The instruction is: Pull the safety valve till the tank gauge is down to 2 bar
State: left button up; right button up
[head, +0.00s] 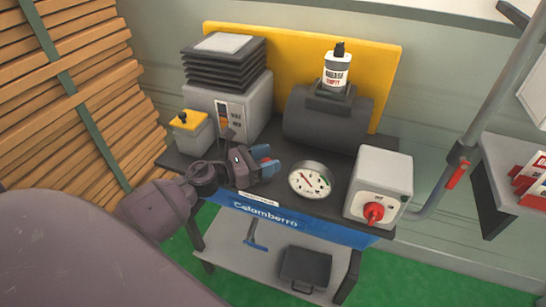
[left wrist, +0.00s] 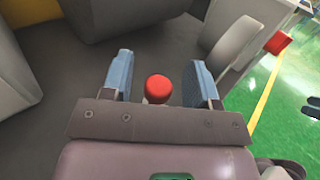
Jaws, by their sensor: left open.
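The safety valve shows as a red round knob (left wrist: 158,87) on a pale stem in the left wrist view. My left gripper (left wrist: 160,80) is open, with one blue finger on each side of the knob and visible gaps between. In the head view my left gripper (head: 266,162) is over the bench left of the gauge and hides most of the knob. The round white tank gauge (head: 310,181) faces up with a red needle; its numbers are too small to read. The dark cylindrical tank (head: 322,125) lies behind it. My right gripper is not in view.
A grey box with a red rotary switch (head: 374,213) stands right of the gauge. A grey machine with black ribs (head: 225,65) and a yellow-topped box (head: 190,125) stand at the left. A bottle (head: 337,70) sits on the tank. Stacked wooden slats (head: 75,90) stand far left.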

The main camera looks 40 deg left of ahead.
pick_arm(q)
jog(key=b+v, duration=0.1)
jog(key=v, duration=0.8)
dwell(0.4)
